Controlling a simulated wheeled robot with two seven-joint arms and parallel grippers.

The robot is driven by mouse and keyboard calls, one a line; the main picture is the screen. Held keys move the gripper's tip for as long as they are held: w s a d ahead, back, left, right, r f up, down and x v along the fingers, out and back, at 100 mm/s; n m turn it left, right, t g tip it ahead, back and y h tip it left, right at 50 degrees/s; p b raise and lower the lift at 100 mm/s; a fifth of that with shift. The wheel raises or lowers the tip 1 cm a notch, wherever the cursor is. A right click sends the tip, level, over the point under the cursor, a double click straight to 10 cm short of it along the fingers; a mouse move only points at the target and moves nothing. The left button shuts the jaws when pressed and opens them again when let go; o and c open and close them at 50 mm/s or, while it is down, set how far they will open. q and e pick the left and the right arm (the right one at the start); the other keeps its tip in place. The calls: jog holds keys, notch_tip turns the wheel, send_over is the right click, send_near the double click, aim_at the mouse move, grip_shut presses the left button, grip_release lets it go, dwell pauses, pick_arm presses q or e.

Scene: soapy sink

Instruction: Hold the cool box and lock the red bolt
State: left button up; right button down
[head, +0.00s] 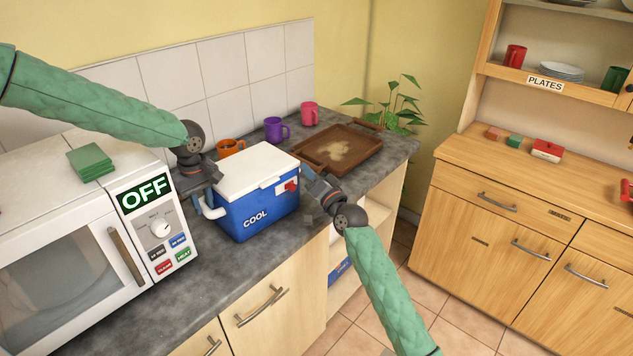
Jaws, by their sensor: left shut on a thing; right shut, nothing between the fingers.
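The blue cool box (262,212) with a white lid (256,168) and the word COOL stands on the grey counter. Its lid is down. The red bolt (291,186) is small and sits high on the box's front, near the right corner. My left gripper (208,194) is at the box's left end, shut on the white handle (212,211); its fingertips are partly hard to make out. My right gripper (309,180) is shut and empty, just right of the bolt. I cannot tell whether it touches the bolt or the box.
A microwave (97,235) marked OFF stands left of the box, with green cloths (90,162) on top. Orange (231,148), purple (275,131) and pink (309,114) mugs stand behind the box. A wooden tray (340,150) lies to its right. Some counter in front is clear.

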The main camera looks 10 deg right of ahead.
jog(key=shift+s+a+f, duration=0.5)
jog(key=shift+a+f, duration=0.05)
jog(key=shift+f, duration=0.2)
jog(key=shift+s+a+f, duration=0.45)
jog(key=shift+a+f, duration=0.1)
jog(key=shift+f, duration=0.15)
jog(key=shift+s+a, duration=0.85)
jog(key=shift+a, duration=0.25)
jog(key=shift+w+d+r, duration=0.4)
jog(key=shift+d+r, duration=0.05)
jog(key=shift+r, duration=0.15)
jog(key=shift+w+d+r, duration=0.4)
jog(key=shift+d+r, duration=0.05)
jog(key=shift+r, duration=0.15)
jog(key=shift+w+d+r, duration=0.1)
jog(key=shift+d+r, duration=0.05)
jog(key=shift+d, duration=0.1)
jog(key=v, duration=0.9)
jog(key=shift+s+d, duration=0.15)
jog(key=shift+s, duration=0.2)
